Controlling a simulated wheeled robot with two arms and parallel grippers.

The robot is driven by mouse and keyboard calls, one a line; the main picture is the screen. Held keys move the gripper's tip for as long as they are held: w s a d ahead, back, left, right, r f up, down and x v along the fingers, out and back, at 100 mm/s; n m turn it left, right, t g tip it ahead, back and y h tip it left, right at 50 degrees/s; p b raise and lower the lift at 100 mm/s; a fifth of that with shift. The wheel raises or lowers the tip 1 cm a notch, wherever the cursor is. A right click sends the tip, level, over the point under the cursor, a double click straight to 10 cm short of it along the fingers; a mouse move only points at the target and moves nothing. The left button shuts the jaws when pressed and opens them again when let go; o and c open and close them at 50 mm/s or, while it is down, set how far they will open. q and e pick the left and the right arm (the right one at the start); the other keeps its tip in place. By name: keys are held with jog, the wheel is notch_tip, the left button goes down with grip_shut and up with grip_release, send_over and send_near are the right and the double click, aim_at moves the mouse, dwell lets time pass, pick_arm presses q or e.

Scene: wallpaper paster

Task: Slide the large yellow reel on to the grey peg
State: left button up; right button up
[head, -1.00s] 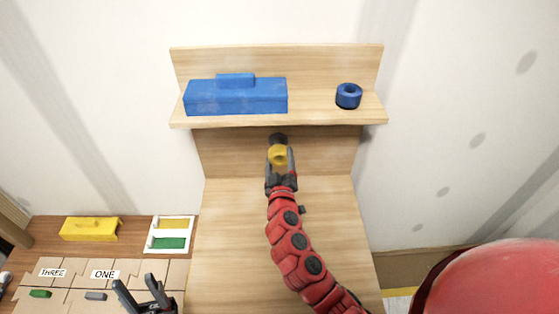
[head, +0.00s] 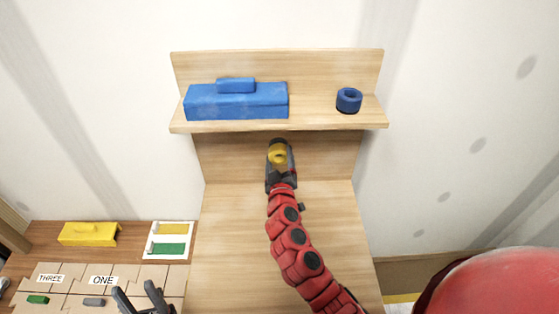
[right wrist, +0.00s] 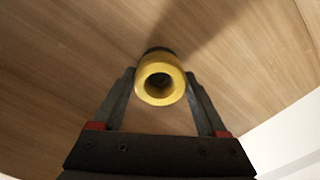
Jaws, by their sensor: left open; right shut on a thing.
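The large yellow reel (head: 279,152) is between the fingers of my right gripper (head: 280,163), under the shelf. In the right wrist view the reel (right wrist: 160,68) faces me with its round hole, and the fingers are shut on its two sides. A dark grey end, which looks like the grey peg (head: 278,140), shows just behind the reel. It also shows as a dark rim above the reel in the right wrist view (right wrist: 157,49). The reel hides most of it, so I cannot tell if the peg is inside the hole. My left gripper (head: 139,296) is open and empty at the lower left.
A wooden shelf (head: 320,118) overhangs the peg area and bears a blue block (head: 235,103) and a small blue reel (head: 348,100). At the left, a yellow block (head: 89,234) and a white-framed tray (head: 151,240) lie on a lower table with labelled boards.

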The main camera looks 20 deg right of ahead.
jog(key=shift+x, duration=0.85)
jog(key=o, duration=1.3)
jog(key=shift+s, duration=0.15)
jog(key=b+v, duration=0.2)
jog(key=v, duration=0.4)
jog(key=shift+s+a, duration=0.1)
jog(key=shift+s, duration=0.25)
